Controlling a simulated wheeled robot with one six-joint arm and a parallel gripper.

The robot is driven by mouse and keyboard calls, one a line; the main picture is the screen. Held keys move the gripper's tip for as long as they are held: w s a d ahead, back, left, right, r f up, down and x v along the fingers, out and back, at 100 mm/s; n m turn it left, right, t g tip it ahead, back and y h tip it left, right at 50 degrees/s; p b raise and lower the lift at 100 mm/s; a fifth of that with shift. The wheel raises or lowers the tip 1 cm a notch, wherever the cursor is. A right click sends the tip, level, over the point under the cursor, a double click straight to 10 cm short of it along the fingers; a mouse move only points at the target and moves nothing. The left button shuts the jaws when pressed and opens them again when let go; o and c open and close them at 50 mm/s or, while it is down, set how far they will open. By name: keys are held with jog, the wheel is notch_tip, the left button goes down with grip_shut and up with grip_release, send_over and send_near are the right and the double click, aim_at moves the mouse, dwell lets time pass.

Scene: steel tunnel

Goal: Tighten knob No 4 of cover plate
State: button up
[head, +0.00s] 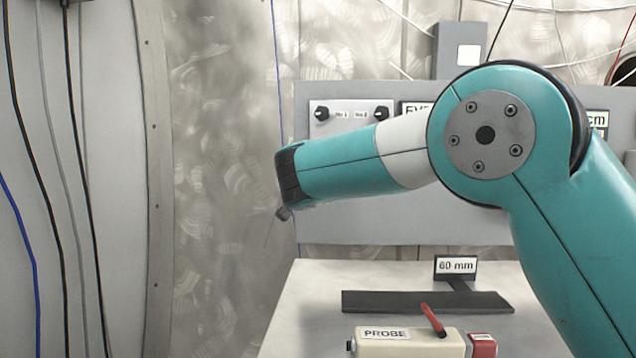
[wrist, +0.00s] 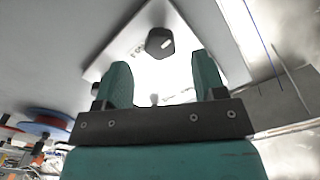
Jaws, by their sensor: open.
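The white cover plate (head: 352,107) is on the grey panel behind my arm. Two black knobs show along its top, a left one (head: 321,114) and a right one (head: 381,114), with small labels between them. My arm hides the lower part of the plate, and knob No 4 cannot be made out there. In the wrist view my gripper (wrist: 160,62) is open, its two teal fingers apart. A black knob (wrist: 160,41) on the bright plate (wrist: 228,62) shows beyond the gap between the fingertips.
A pale table (head: 310,290) below carries a dark bar (head: 400,301) with a 60 mm sign (head: 456,266) and a cream PROBE box (head: 410,343) with a red lever. Cables hang at the left. The space left of my arm is clear.

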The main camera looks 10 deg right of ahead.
jog(key=b+v, duration=0.2)
jog(key=v, duration=1)
jog(key=shift+s, duration=0.2)
notch_tip(320, 180, down, 8)
jog(key=s+d+n+g+y, duration=0.2)
jog(key=n+g+y, duration=0.1)
jog(key=n+g, duration=0.1)
jog(key=s+f+n+g+y, duration=0.1)
jog(key=s+f+n+g, duration=0.1)
jog(key=s, duration=0.4)
jog(key=s+f+n+g+y, duration=0.2)
jog(key=s+f+n+g, duration=0.1)
jog(key=s+f, duration=0.3)
jog(key=s+f+n+g+y, duration=0.2)
jog(key=s+f+n+g, duration=0.1)
jog(key=s, duration=0.3)
jog(key=shift+s+a+f+g, duration=0.15)
jog(key=shift+a+f+g, duration=0.15)
jog(key=shift+f, duration=0.45)
jog(key=s+f+n+g+y, duration=0.2)
jog(key=s+f+n+g, duration=0.15)
jog(key=s, duration=0.85)
notch_tip(320, 180, up, 21)
jog(key=n+g+p, duration=0.1)
jog(key=p, duration=1.8)
jog(key=shift+s+a+f+p, duration=0.2)
jog(key=shift+s+a+p, duration=0.15)
jog(key=shift+s+a, duration=0.05)
